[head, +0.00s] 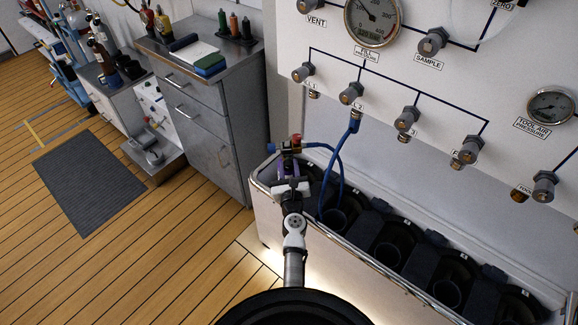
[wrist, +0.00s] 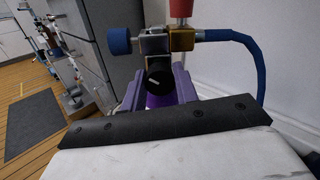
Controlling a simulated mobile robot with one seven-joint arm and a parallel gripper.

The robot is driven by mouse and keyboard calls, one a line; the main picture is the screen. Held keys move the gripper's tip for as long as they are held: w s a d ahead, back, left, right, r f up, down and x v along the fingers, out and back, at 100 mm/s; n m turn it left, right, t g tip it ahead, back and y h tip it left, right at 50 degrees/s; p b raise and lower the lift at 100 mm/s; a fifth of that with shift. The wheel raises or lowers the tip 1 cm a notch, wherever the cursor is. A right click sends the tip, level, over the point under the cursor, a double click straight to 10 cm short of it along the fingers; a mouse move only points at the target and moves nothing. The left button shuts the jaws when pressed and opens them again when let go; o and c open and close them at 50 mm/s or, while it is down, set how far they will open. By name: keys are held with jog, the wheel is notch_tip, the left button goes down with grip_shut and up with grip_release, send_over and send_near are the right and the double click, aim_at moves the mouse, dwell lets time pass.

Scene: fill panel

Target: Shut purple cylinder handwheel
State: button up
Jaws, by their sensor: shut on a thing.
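The purple cylinder (wrist: 158,101) stands in the left end of the white rack; only a little of its purple body shows, low between my fingers. Its valve has a black round handwheel (wrist: 159,82) with a pale mark, facing the wrist camera. My gripper (wrist: 160,88) has its two purple-looking fingers on either side of this handwheel and is shut on it. In the head view my gripper (head: 289,168) reaches the valve from the front. A blue knob (wrist: 119,40), a brass block (wrist: 181,39) and a red part (wrist: 181,8) sit just above the handwheel.
A blue hose (head: 340,165) runs from the brass block to the wall panel (head: 460,85). Several dark slots fill the white rack (head: 350,275) to the right. A grey cabinet (head: 205,120) stands close behind on the left.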

jog(key=m+p, duration=0.2)
jog(key=m, duration=0.3)
jog(key=shift+r+m, duration=0.1)
jog(key=shift+m, duration=0.2)
jog(key=m+p, duration=0.1)
jog(key=m, duration=0.4)
jog(key=shift+p, duration=0.3)
jog(key=shift+m, duration=0.3)
jog(key=o, duration=1)
jog(key=shift+c, duration=0.2)
jog(key=shift+s+d, duration=0.1)
